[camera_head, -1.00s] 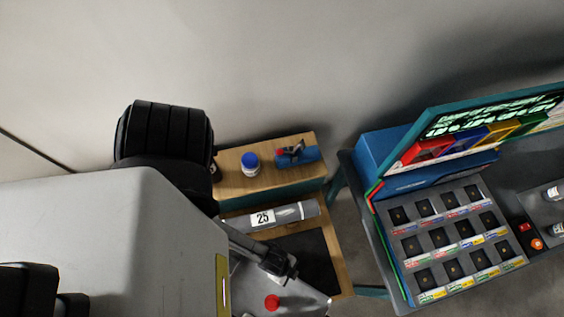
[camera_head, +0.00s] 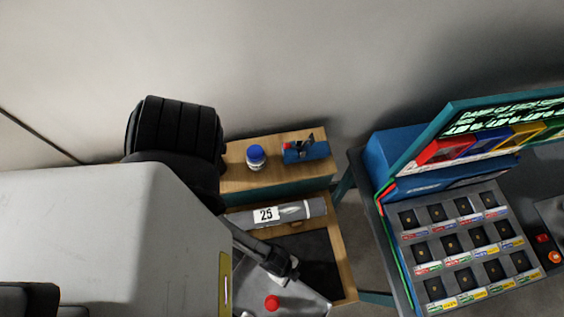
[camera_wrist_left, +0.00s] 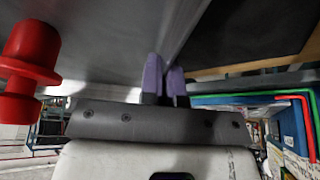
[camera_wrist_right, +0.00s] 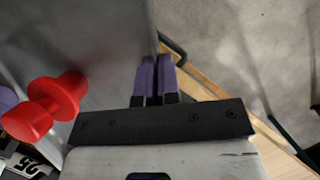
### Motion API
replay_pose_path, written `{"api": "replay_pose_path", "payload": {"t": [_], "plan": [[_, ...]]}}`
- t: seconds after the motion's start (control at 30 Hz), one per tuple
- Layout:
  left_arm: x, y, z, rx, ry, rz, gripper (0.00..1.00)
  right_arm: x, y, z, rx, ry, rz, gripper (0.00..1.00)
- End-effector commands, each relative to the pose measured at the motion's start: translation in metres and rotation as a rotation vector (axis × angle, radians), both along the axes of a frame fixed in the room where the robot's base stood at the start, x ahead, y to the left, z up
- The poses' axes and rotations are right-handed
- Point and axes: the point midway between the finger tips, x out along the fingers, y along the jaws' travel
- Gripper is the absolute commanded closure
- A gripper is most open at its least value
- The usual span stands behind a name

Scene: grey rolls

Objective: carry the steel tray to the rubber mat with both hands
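The steel tray (camera_head: 306,300) is a flat grey sheet at the bottom of the head view, partly hidden by my body. A red knob-shaped piece (camera_head: 272,303) stands on it. The black rubber mat (camera_head: 318,262) lies on the wooden table just beyond the tray; it also shows in the left wrist view (camera_wrist_left: 255,35). My left gripper (camera_wrist_left: 165,75) has its purple fingers close together on the tray's rim. My right gripper (camera_wrist_right: 157,75) also has its fingers closed on the rim, beside the tray surface (camera_wrist_right: 100,35). I cannot make out the right gripper in the head view.
A grey roll labelled 25 (camera_head: 290,213) lies behind the mat. A blue-capped jar (camera_head: 256,158) and a blue holder (camera_head: 306,150) stand on the wooden shelf (camera_head: 235,178). A rack of dark slots (camera_head: 470,245) stands right of the table, across a narrow floor gap.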

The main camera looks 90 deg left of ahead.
Motion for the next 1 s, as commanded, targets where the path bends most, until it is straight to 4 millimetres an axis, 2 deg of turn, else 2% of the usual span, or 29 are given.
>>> {"api": "replay_pose_path", "payload": {"t": [0.87,1.0], "plan": [[0.000,0.000,-0.048,-0.001,-0.001,0.000,1.00,0.000,0.000,-0.048,0.001,-0.001,-0.001,1.00],[0.000,0.000,-0.046,0.000,0.000,0.000,0.86,0.000,0.000,-0.046,0.000,0.000,-0.001,0.86]]}}
